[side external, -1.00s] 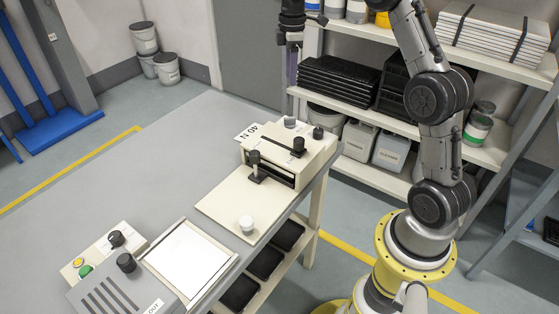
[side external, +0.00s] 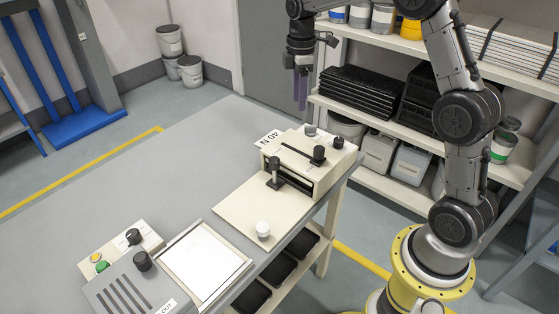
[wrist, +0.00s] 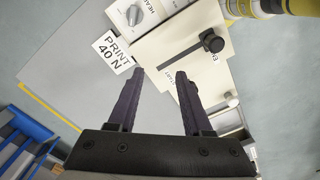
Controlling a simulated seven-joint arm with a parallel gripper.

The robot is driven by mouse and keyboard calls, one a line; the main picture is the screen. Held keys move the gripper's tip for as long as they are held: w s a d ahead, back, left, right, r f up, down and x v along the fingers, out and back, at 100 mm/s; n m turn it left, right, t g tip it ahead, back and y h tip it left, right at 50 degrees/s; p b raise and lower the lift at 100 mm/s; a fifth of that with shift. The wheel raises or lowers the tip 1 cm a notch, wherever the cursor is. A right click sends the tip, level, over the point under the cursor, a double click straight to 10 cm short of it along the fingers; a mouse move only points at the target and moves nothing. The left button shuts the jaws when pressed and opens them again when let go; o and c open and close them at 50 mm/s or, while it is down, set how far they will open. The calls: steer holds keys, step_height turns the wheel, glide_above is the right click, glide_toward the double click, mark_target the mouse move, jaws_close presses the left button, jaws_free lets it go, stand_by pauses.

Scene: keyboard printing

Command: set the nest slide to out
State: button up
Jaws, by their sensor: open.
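The cream machine (side external: 330,180) stands at the table's right edge in the side view. A black upright handle (side external: 274,172) stands at its front opening, above the cream base plate (side external: 236,212). A black knob (side external: 318,154) sits in a slot on its top. A knob and slot also show in the wrist view (wrist: 213,42). I cannot read which part is labelled as the nest slide. My gripper (side external: 302,106) hangs behind the machine, apart from it, fingers down. In the wrist view my gripper (wrist: 159,72) is open and empty.
A "PRINT 40 N" label (wrist: 112,51) lies beside the machine. A white knob (side external: 263,229) stands on the base plate. A white-topped tray (side external: 205,262) and a control box (side external: 121,245) are at the front.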

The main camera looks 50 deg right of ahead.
mark_target(274, 159)
steer(key=s+a+n, duration=0.2)
steer(key=a+n, duration=0.1)
steer(key=a, duration=0.9)
step_height(274, 159, down, 13)
steer(key=shift+w+r, duration=0.15)
steer(key=shift+c, duration=0.3)
jaws_close()
steer(key=shift+r, duration=0.1)
stand_by(0.5)
